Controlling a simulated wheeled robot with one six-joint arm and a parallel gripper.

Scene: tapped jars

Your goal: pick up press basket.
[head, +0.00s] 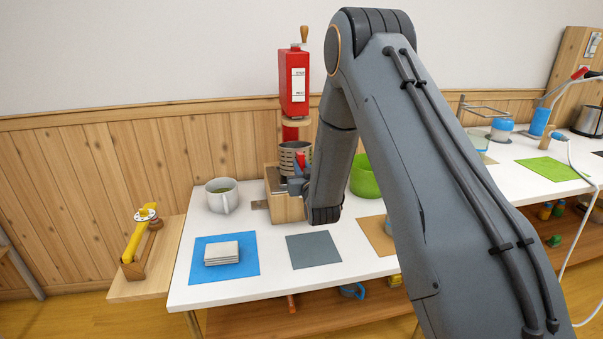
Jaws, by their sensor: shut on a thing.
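The press basket (292,156) is a silver-grey perforated metal cylinder, upright below the red press. My gripper (297,176) is at the basket's lower right side and is shut on it. The fingertips are small in the view and partly hidden by my arm, so their exact contact cannot be seen. The red press (294,85), with a white label and a wooden handle on top, rises directly behind and above the basket. A wooden block (287,209) is below it.
A white mug (222,196) stands left of the block, and a green bowl (363,178) stands right, partly behind my arm. A blue mat (204,272) holds stacked pale squares. A grey mat (314,250) in front is bare. My arm hides much of the table's right part.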

